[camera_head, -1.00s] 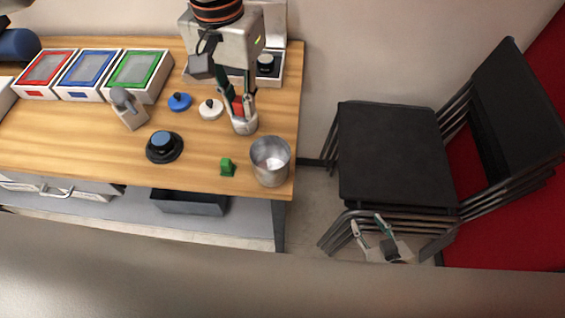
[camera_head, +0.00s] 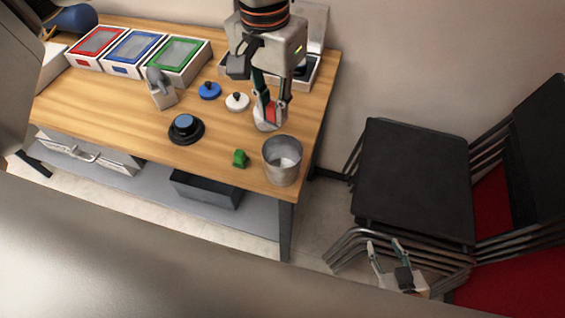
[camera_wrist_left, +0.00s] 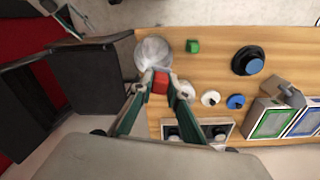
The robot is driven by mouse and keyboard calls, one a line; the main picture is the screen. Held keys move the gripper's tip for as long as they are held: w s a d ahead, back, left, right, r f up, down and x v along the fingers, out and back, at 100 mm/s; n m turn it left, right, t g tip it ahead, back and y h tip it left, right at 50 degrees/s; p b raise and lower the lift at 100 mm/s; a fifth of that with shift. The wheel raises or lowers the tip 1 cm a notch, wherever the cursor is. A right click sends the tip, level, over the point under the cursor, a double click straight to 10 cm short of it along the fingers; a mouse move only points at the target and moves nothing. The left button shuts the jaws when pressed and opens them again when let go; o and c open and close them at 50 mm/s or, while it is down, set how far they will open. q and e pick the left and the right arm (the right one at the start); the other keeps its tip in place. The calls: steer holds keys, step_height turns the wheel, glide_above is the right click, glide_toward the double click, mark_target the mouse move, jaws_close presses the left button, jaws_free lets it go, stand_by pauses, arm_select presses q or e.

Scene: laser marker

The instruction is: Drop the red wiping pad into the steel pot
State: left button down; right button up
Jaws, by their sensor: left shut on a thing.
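The red wiping pad (camera_head: 271,111) is held between the fingertips of my left gripper (camera_head: 269,108), above the table and just behind the steel pot. In the left wrist view the red pad (camera_wrist_left: 160,83) shows between the two fingers, close to the pot's rim. The open steel pot (camera_head: 282,163) stands upright at the table's front right corner; it also shows in the left wrist view (camera_wrist_left: 152,52). My right gripper (camera_head: 386,252) is open and empty, low in front of the chairs.
A green block (camera_head: 240,158) sits left of the pot. A black round base with a blue top (camera_head: 186,127), a blue knobbed disc (camera_head: 209,91) and a white one (camera_head: 237,101) lie further left. Framed boxes (camera_head: 178,61) stand behind. Stacked black chairs (camera_head: 413,180) are at right.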

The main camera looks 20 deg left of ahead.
mark_target(274, 121)
arm_select(q)
step_height(274, 121, down, 3)
steer(key=shift+r+b, duration=0.2)
steer(key=shift+b, duration=0.45)
steer(key=shift+f+b, duration=0.45)
steer(key=shift+f, duration=0.25)
steer(key=c, duration=1.9)
jaws_free()
steer(key=shift+r, duration=0.1)
steer(key=r, duration=1.2)
steer(key=shift+s+a, duration=0.1)
steer(key=shift+s, duration=0.15)
steer(key=shift+f, duration=0.1)
